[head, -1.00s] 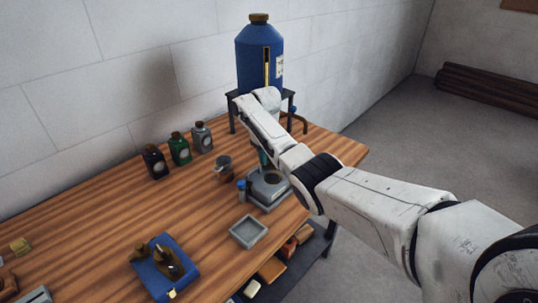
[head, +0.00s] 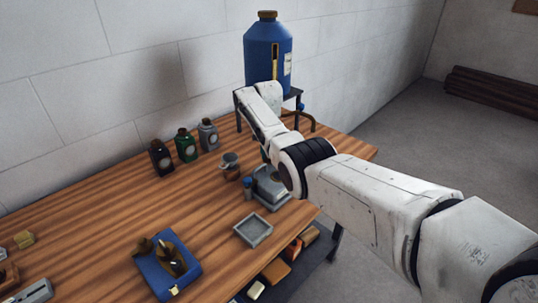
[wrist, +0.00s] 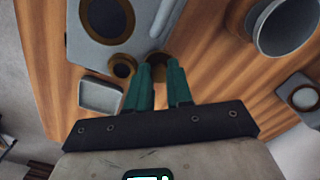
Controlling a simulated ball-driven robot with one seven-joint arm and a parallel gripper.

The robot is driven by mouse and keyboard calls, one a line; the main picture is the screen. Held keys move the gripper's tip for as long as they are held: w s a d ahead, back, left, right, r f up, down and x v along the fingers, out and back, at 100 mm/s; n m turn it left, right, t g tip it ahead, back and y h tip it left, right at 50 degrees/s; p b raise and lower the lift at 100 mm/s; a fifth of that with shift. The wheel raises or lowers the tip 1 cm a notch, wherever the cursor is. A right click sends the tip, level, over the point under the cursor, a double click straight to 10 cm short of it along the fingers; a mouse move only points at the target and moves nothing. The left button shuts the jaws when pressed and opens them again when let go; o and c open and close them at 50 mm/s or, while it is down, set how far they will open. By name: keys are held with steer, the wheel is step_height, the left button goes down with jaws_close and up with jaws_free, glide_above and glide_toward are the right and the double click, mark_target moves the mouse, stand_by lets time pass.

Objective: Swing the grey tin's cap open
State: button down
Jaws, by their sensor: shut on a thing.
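The grey tin (head: 268,190), low and box-shaped, stands near the table's right edge, partly behind my arm. In the wrist view the tin (wrist: 90,45) shows a large brown-rimmed round on top and a small brown ring with a dark middle at its near corner. Beside that ring is a round brown cap (wrist: 155,59), partly hidden by my fingers. My gripper (wrist: 160,76) has its green fingertips close together on the cap, beside the tin. In the head view my arm hides most of the gripper. The cap's hinge is not clear.
A grey square tray (head: 253,231) lies in front of the tin. A grey-rimmed cup (head: 230,163) stands to its left. Black (head: 161,158), green (head: 186,146) and grey (head: 208,136) bottles stand by the wall. A blue tank (head: 267,52) stands behind. The table's left middle is clear.

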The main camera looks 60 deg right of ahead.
steer(key=shift+w+r, duration=0.1)
stand_by(0.4)
steer(key=c, duration=1)
jaws_free()
step_height(320, 180, up, 11)
steer(key=b, duration=0.1)
